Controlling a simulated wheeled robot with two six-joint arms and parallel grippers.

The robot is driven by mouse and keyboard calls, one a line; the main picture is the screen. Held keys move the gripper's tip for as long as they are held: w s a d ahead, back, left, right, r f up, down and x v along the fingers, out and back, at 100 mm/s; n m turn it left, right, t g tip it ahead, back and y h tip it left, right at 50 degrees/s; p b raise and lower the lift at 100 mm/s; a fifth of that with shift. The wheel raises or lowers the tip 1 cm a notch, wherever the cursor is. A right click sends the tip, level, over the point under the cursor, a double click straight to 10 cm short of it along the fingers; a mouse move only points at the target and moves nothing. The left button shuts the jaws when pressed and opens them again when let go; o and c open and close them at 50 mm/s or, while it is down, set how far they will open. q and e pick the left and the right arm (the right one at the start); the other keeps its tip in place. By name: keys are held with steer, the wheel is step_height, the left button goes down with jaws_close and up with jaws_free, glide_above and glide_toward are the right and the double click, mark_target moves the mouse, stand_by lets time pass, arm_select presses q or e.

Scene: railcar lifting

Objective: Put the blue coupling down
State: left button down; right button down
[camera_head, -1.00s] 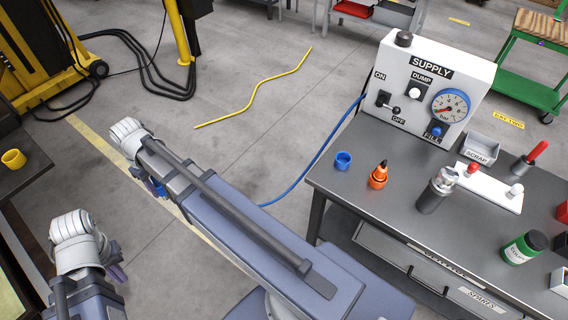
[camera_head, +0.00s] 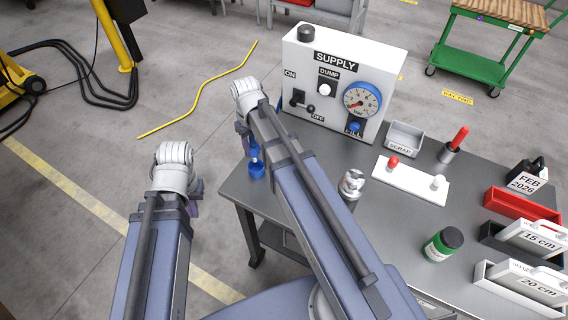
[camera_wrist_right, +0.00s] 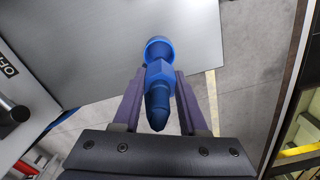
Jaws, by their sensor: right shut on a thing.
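The blue coupling (camera_wrist_right: 158,95) sits between the fingers of my right gripper (camera_wrist_right: 158,92) in the right wrist view, its dark tapered end towards the camera. My right gripper is shut on it. In the head view my right gripper (camera_head: 246,136) is at the left end of the grey bench, and the coupling (camera_head: 253,150) shows just below it.
A scrap bin (camera_head: 404,138), a white plate (camera_head: 412,181), a green jar (camera_head: 444,244) and a red tray (camera_head: 520,208) are to the right. My right arm hides part of the bench.

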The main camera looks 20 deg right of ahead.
mark_target(253, 136)
step_height(253, 136, up, 4)
steer(key=shift+d+f+m+p, duration=0.1)
steer(key=shift+f+m+p, duration=0.3)
steer(key=shift+p, duration=0.85)
steer(key=shift+r+m+p, duration=0.3)
steer(key=shift+r+p, duration=0.05)
steer(key=shift+r, duration=0.15)
steer(key=shift+f+b, duration=0.3)
step_height(253, 136, down, 10)
steer(key=b, duration=1)
steer(key=shift+r, duration=0.2)
steer(key=shift+f, duration=0.15)
steer(key=shift+c, duration=2.2)
jaws_free()
